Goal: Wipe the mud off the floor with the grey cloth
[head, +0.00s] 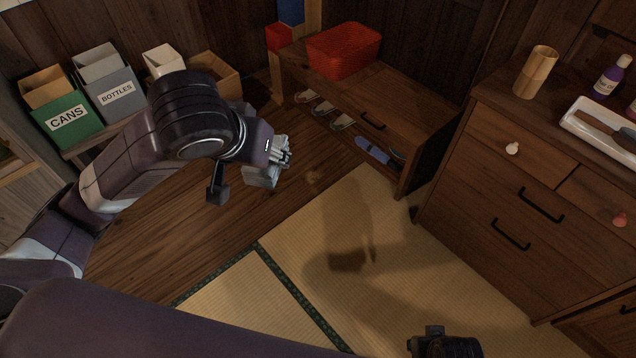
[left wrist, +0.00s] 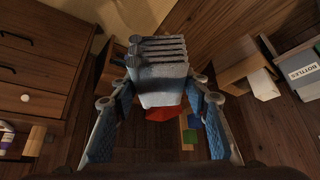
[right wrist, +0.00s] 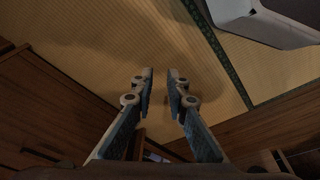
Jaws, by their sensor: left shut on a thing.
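My left gripper (head: 283,155) is shut on the grey cloth (head: 262,176), held in the air over the wooden floor near the low shoe bench. In the left wrist view, the folded cloth (left wrist: 160,85) sits between the two fingers. A dark brown mud patch (head: 350,261) lies on the tatami, right of and below the left gripper in the head view, partly within a shadow. My right gripper (right wrist: 160,78) shows in the right wrist view with its fingers apart and nothing between them, above tatami.
The shoe bench (head: 415,135) holds a red basket (head: 343,52), with slippers (head: 374,150) below. A drawer chest (head: 500,190) bounds the right. CANS (head: 68,122) and BOTTLES (head: 118,97) bins stand at left. The tatami (head: 300,230) around the patch is free of objects.

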